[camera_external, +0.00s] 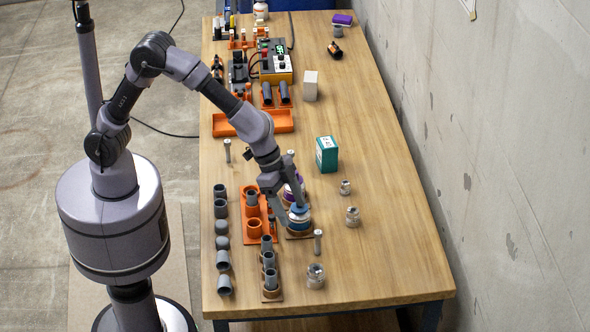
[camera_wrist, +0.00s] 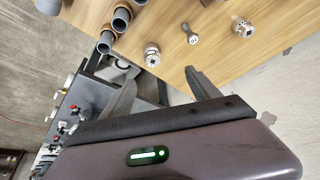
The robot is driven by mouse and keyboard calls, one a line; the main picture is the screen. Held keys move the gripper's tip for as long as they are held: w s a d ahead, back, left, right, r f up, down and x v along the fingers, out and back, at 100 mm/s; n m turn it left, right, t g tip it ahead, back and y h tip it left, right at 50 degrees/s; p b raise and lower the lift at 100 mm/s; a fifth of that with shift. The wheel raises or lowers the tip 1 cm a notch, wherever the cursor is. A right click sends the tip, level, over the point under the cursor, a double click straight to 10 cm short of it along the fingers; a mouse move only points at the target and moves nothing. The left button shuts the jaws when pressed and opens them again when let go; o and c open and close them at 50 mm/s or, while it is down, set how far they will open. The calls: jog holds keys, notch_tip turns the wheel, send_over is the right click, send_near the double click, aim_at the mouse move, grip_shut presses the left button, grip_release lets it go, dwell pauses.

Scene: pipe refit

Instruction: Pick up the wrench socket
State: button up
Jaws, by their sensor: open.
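My gripper (camera_external: 293,214) is open over the right middle of the table, its fingers pointing down and forward beside a blue-and-white round fitting (camera_external: 299,218). Nothing shows between the fingers (camera_wrist: 160,76) in the wrist view. Slim metal posts stand on the table, one right of the tube rack (camera_external: 318,241); in the wrist view it shows a dark hole in its end (camera_wrist: 190,33). I cannot tell for sure which metal piece is the wrench socket. Squat metal fittings stand near, one at the front (camera_external: 316,276), also beyond the fingertips in the wrist view (camera_wrist: 152,54).
Grey tubes stand in a brown rack (camera_external: 271,296) and loose grey pipe pieces (camera_external: 223,260) line the left edge. An orange holder (camera_external: 254,228) stands beside them. A green box (camera_external: 327,154) is behind. The table's right side is mostly clear, with a concrete wall beyond.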

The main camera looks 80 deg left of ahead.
aim_at(314, 267)
jog(key=b+x, duration=0.1)
jog(key=x, duration=0.4)
jog(key=d+b+x, duration=0.1)
jog(key=x, duration=0.4)
jog(key=d+b+x, duration=0.1)
jog(key=b+x, duration=0.1)
jog(key=x, duration=0.3)
jog(key=shift+d+f, duration=0.2)
jog(key=shift+d, duration=0.05)
jog(key=b+x, duration=0.1)
jog(key=x, duration=0.2)
jog(key=b+x, duration=0.1)
jog(key=x, duration=0.1)
jog(key=shift+s+d+f+b, duration=0.1)
jog(key=shift+s+f+b, duration=0.15)
jog(key=shift+s+b, duration=0.1)
jog(key=shift+w, duration=0.15)
jog(key=shift+r, duration=0.1)
jog(key=shift+c, duration=1.2)
grip_shut()
